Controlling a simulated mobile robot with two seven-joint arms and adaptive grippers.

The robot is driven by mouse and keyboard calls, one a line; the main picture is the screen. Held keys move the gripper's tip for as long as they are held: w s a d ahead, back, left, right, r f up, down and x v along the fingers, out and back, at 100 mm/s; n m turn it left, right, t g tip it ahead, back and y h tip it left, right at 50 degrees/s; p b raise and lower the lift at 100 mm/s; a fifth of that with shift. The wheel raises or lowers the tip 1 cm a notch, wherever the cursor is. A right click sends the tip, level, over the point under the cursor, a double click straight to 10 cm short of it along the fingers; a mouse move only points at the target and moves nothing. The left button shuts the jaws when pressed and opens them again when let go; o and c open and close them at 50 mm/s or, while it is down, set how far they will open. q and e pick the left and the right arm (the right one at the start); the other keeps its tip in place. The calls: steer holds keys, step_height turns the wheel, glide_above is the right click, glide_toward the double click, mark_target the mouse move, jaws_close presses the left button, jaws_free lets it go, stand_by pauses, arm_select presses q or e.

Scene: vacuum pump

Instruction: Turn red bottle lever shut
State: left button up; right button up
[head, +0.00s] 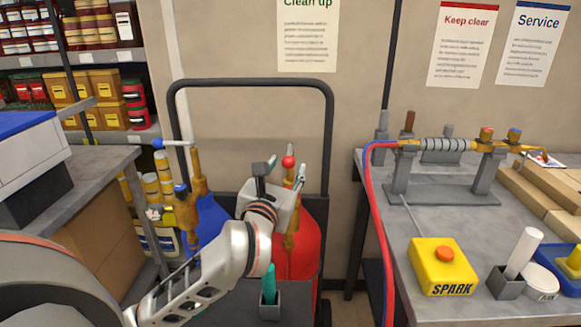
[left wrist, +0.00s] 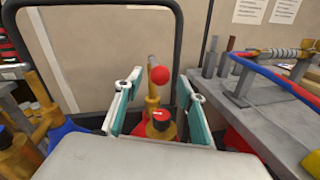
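The red bottle (head: 308,240) stands in the cart, partly hidden behind my left arm. Its brass valve (head: 291,240) rises from the top. The lever has a red ball knob (head: 288,161), which also shows in the left wrist view (left wrist: 160,75). My left gripper (head: 285,174) is at the lever, with its teal-padded fingers apart. In the left wrist view, the open fingers (left wrist: 160,100) stand on either side of the valve and lever. I cannot tell whether either finger touches the lever. My right gripper is in neither view.
The blue bottle (head: 208,222) stands to the left, its blue-knobbed lever (head: 176,143) sideways. The cart's dark tube frame (head: 252,83) arches behind. A workbench (head: 425,220) with red and blue hoses (head: 376,210) is to the right, a grey table (head: 95,170) to the left.

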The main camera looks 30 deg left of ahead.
mark_target(289, 155)
arm_select(q)
steer(key=shift+x, duration=1)
steer(key=shift+w+a+r, duration=0.1)
steer(key=shift+w, duration=0.25)
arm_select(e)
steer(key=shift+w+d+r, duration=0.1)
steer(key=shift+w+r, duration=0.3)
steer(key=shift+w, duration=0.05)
arm_select(q)
steer(key=shift+c, duration=0.7)
jaws_close()
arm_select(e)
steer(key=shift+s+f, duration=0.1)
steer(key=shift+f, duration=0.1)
arm_select(q)
steer(key=shift+w, duration=0.1)
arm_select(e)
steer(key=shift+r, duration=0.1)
